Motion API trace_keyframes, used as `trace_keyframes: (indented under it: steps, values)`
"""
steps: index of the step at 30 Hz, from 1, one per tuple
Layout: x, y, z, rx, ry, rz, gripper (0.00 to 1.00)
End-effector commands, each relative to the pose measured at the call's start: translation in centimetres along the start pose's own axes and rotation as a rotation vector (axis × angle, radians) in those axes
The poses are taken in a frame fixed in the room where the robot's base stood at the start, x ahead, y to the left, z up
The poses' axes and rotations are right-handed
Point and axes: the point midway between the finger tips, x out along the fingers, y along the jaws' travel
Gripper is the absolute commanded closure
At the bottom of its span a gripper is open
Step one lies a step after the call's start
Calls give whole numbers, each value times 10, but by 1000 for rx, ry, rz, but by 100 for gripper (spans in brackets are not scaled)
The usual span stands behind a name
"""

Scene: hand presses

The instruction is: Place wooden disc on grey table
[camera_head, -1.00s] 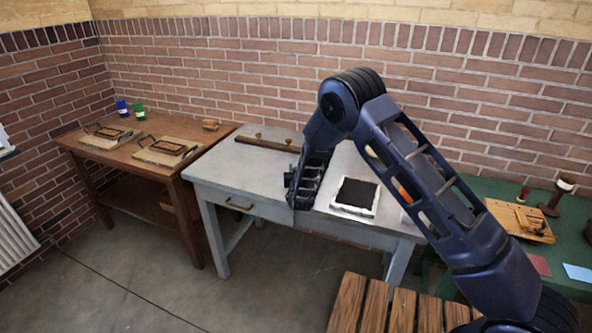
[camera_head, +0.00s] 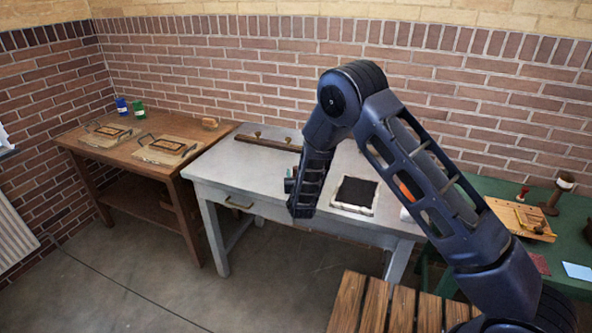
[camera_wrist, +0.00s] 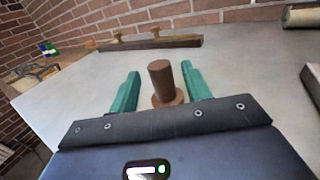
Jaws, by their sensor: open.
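The wooden disc (camera_wrist: 163,82), brown with an upright round knob, shows in the wrist view between my gripper's fingers. Its wider base is partly hidden by my gripper's body and seems to rest on the grey table (camera_wrist: 230,60). My gripper (camera_wrist: 161,72) is open, with one green finger on each side of the knob and a visible gap to each. In the head view my gripper (camera_head: 290,184) is low over the grey table (camera_head: 228,165), and my arm hides the disc there.
A wooden bar with brass knobs (camera_head: 268,143) lies along the back of the grey table. A black pad in a white frame (camera_head: 355,194) lies right of my gripper. A brown table (camera_head: 120,150) stands left and a green table (camera_head: 575,225) right.

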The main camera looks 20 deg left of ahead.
Motion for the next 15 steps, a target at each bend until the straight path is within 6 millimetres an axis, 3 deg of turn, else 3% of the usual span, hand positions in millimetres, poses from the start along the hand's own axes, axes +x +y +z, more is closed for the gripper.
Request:
trace_keyframes:
  steps: [6, 15]
  values:
    - [-42, 1, 0, 1, 2, 1, 52]
    - [-70, 0, 0, 1, 1, -1, 52]
